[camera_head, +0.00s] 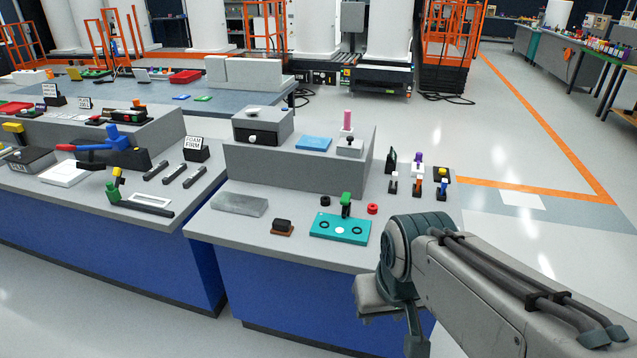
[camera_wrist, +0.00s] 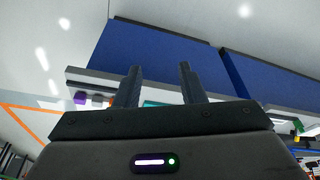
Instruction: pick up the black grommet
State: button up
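The black grommet (camera_head: 325,201) is a small dark ring lying on the grey bench top, just behind the teal plate (camera_head: 322,234). A red grommet (camera_head: 373,209) lies to its right, past the green clamp-like piece (camera_head: 346,200) standing at the plate's back. The plate has two dark rings or holes and a white disc. My gripper (camera_wrist: 158,72) shows in the wrist view with its two dark fingers apart and nothing between them. It points toward the bench's blue front and edge; the black grommet cannot be made out there. In the head view my arm is right of the plate.
A raised grey block (camera_head: 290,173) stands behind the grommet. A grey bar (camera_head: 239,205) and a small dark block on a brown base (camera_head: 282,226) lie to the left. Several small coloured pieces stand at the bench's right end. Open floor (camera_head: 540,245) lies to the right.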

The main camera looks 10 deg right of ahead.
aim_at(324, 200)
jog(key=i, duration=1.35)
